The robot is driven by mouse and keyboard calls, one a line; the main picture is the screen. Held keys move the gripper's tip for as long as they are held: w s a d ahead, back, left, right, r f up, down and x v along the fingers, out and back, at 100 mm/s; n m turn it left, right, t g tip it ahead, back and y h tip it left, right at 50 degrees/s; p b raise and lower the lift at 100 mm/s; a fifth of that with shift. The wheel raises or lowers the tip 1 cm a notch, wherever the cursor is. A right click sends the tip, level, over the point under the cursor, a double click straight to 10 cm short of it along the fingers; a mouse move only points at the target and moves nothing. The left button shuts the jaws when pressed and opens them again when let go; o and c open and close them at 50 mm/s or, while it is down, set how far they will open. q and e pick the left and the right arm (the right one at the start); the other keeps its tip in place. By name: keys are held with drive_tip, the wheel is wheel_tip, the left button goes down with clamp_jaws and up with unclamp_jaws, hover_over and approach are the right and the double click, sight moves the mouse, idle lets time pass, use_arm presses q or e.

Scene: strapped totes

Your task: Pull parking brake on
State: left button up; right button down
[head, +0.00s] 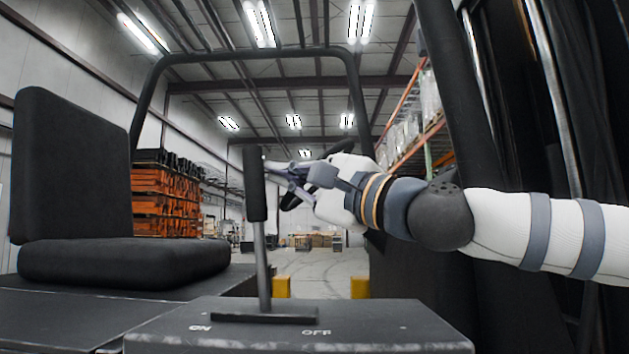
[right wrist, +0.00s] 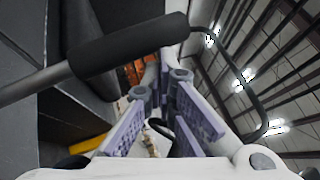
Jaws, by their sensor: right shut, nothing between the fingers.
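The parking brake is a grey metal lever with a black grip (head: 255,185), rising from a slotted dark console (head: 370,326) marked ON at left and OFF at right. The lever stands almost upright, its top leaning slightly left, toward the ON side. My right gripper (head: 280,174) is just right of the grip, its fingers pointing left at it. In the right wrist view, the black grip (right wrist: 128,45) crosses beyond the fingertips (right wrist: 160,88), not between them. The right gripper is shut and empty; whether it touches the grip is unclear. My left gripper is not in view.
A black seat (head: 75,185) stands at left. A steering wheel (head: 335,152) is partly hidden behind my right gripper. The black overhead frame (head: 255,52) arches above. Stacked orange and black totes (head: 165,195) stand beyond the seat. Open warehouse floor lies behind the lever.

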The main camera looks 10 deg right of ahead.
sight(263, 179)
drive_tip(key=shift+w+a, duration=0.2)
drive_tip(key=shift+a, duration=0.5)
drive_tip(key=shift+w+a, duration=0.25)
drive_tip(key=shift+a, duration=0.5)
drive_tip(key=shift+w+a, duration=0.2)
drive_tip(key=shift+a, duration=0.5)
